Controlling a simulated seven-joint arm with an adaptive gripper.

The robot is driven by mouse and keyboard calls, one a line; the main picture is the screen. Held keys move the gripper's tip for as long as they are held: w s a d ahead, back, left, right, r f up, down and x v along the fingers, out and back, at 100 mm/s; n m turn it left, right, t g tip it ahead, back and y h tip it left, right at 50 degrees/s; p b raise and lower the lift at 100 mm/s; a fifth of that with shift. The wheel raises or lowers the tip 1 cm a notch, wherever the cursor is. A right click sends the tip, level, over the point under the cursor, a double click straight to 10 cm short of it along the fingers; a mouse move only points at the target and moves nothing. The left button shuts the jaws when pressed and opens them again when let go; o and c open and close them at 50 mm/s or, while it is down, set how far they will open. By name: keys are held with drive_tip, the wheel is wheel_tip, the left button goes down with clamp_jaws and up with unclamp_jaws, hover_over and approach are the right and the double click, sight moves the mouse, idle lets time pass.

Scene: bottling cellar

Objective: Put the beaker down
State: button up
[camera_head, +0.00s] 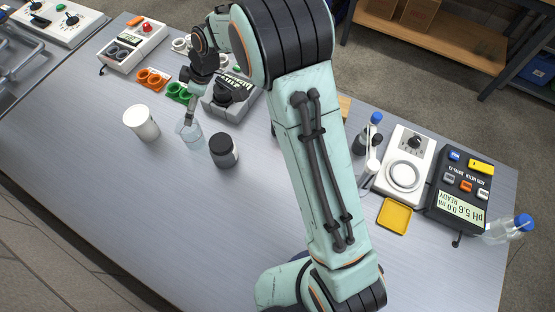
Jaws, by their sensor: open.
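A clear glass beaker (190,134) stands on the grey bench in the left half of the head camera view, between a white tub and a dark jar. My gripper (189,117) is directly over it, pointing down, with its fingertips at the beaker's rim. The gripper is open. The fingers are small here, and I cannot tell whether they touch the glass. The beaker looks upright, with its base at the bench surface.
The white tub (141,123) is close on the left and the dark jar (223,151) close on the right. Green rings (180,92) and a grey device (228,97) are behind. A yellow tray (394,216) and a pH meter (463,187) are at right. The front bench is clear.

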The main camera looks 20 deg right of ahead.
drive_tip(key=s+d+r+m+h, duration=0.1)
drive_tip(key=s+d+r+m, duration=0.3)
drive_tip(key=s, duration=0.3)
drive_tip(key=s+d+r+m+h, duration=0.1)
drive_tip(key=s+d+r+m, duration=0.1)
drive_tip(key=s+d+r, duration=0.4)
drive_tip(key=s+d+m+g, duration=0.1)
drive_tip(key=s+m, duration=0.2)
drive_tip(key=s, duration=0.5)
drive_tip(key=s+d+m+g+h, duration=0.1)
drive_tip(key=s+d+m, duration=0.1)
drive_tip(key=s, duration=0.7)
drive_tip(key=shift+d+f+m, duration=0.3)
drive_tip(key=shift+f+m, duration=0.1)
drive_tip(key=shift+m, duration=0.2)
